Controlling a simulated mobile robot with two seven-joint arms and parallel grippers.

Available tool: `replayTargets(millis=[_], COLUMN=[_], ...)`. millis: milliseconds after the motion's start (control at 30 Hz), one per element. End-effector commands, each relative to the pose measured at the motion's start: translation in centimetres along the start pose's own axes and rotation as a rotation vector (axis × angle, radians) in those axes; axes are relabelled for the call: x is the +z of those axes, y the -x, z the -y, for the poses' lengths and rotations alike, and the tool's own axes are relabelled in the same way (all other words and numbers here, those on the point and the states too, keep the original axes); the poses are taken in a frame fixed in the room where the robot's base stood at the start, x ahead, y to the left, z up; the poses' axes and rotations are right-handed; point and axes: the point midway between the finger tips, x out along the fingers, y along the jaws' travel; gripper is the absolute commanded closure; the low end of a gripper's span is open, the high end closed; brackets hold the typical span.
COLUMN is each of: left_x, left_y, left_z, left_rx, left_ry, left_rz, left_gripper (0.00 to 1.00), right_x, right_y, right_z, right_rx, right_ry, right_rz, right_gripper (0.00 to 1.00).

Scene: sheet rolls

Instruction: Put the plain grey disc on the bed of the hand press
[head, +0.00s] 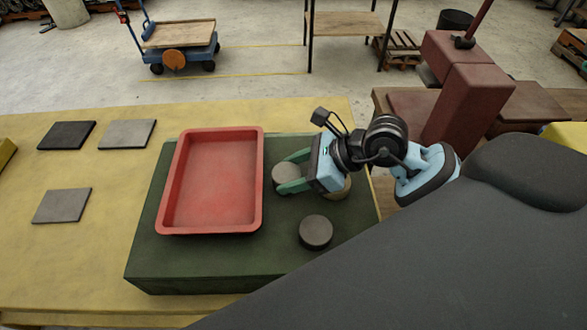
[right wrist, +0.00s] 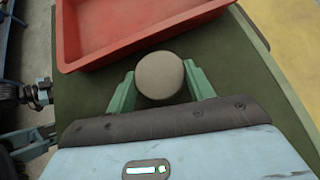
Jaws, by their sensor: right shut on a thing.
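My right gripper (head: 283,175) is shut on a plain grey disc (head: 285,178), over the green block to the right of the red tray. In the right wrist view the disc (right wrist: 160,75) sits between the two green fingers (right wrist: 160,88), one on each side. I cannot tell whether it touches the block below. The hand press (head: 465,108), dark red with a lever, stands to the right, behind my arm; its bed is not clearly seen. My left gripper is not in view.
A darker disc (head: 316,231) lies on the green block (head: 190,270), and a tan disc (head: 345,188) is partly hidden under my right gripper. The red tray (head: 212,227) is empty. Several flat tiles (head: 62,205) lie on the yellow table (head: 60,265).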

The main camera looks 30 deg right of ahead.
Motion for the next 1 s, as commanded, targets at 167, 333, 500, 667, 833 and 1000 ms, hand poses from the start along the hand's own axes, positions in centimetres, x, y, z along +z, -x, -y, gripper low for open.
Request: replayTargets(millis=[167,333,500,667,833,1000], left_x=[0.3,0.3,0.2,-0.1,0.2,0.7], left_y=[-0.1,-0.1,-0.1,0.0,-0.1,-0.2], left_z=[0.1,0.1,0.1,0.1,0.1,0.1], left_rx=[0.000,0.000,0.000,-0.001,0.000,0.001], left_ry=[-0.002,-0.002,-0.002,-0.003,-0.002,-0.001], left_rz=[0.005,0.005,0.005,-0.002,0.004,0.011], left_gripper=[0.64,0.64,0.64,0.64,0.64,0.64], right_x=[-0.3,-0.2,-0.2,0.1,-0.1,-0.2], right_y=[-0.2,-0.2,-0.2,0.3,2.7,6.2], right_z=[0.0,0.0,0.0,0.1,0.1,0.0], right_rx=[0.000,0.000,0.000,-0.002,-0.002,-0.002], right_ry=[0.000,0.000,0.000,0.001,0.002,0.002], right_rz=[-0.001,-0.001,-0.001,-0.001,-0.005,-0.007], right_gripper=[0.40,0.26,0.26,0.26,0.26,0.26])
